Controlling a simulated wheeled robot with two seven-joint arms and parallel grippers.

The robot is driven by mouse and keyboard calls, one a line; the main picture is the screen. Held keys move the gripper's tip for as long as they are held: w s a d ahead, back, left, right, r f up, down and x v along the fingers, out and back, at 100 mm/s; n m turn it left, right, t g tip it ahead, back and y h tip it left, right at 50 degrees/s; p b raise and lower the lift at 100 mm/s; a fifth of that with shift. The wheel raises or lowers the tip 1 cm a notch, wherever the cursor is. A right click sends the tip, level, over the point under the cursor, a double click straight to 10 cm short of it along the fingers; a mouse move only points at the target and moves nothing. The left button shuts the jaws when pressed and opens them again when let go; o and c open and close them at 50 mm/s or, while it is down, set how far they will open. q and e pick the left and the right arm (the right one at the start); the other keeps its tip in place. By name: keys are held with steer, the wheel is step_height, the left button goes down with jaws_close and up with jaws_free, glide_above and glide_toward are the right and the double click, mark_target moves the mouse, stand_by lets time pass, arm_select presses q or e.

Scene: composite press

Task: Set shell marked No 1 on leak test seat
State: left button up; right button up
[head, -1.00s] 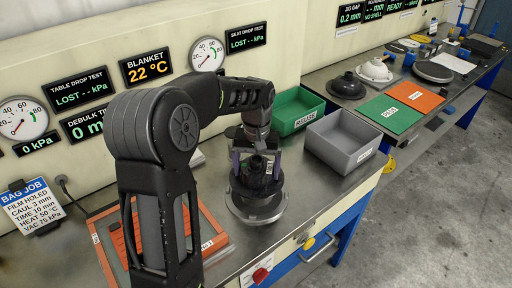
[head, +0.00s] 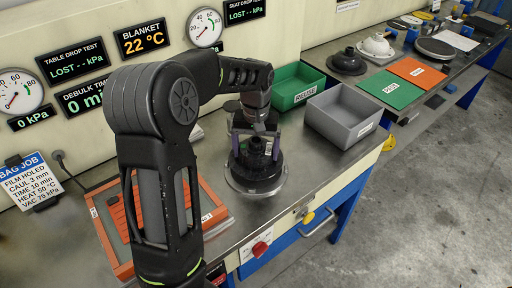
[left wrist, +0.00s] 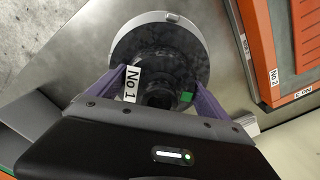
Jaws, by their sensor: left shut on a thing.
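The black, domed shell (head: 258,167) marked No 1 is on or just over a round, pale metal seat (head: 238,187) on the near bench. I cannot tell whether they touch. My left gripper (head: 256,146) is shut on the shell's narrow top, with a purple finger on each side. In the left wrist view the gripper (left wrist: 158,88) straddles the neck of the shell (left wrist: 165,45). Its white "No 1" label (left wrist: 131,85) and a green square show, and the seat's pale rim (left wrist: 150,18) shows beyond the shell. My right gripper is not in view.
A green REUSE bin (head: 285,97) and a grey bin (head: 348,137) stand behind and right. An orange-framed tray (head: 112,226) lies left, partly behind my arm. Another black shell (head: 347,63) and green and orange mats (head: 390,90) are on the far bench.

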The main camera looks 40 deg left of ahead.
mark_target(256, 140)
arm_select(q)
steer(key=shift+f+b, duration=0.7)
steer(key=shift+f, duration=0.65)
steer(key=shift+f+b, duration=0.3)
steer(key=shift+f, duration=0.35)
stand_by(0.7)
steer(key=o, duration=1.4)
step_height(256, 140, up, 8)
steer(key=shift+f+b, duration=0.1)
steer(key=shift+b, duration=0.2)
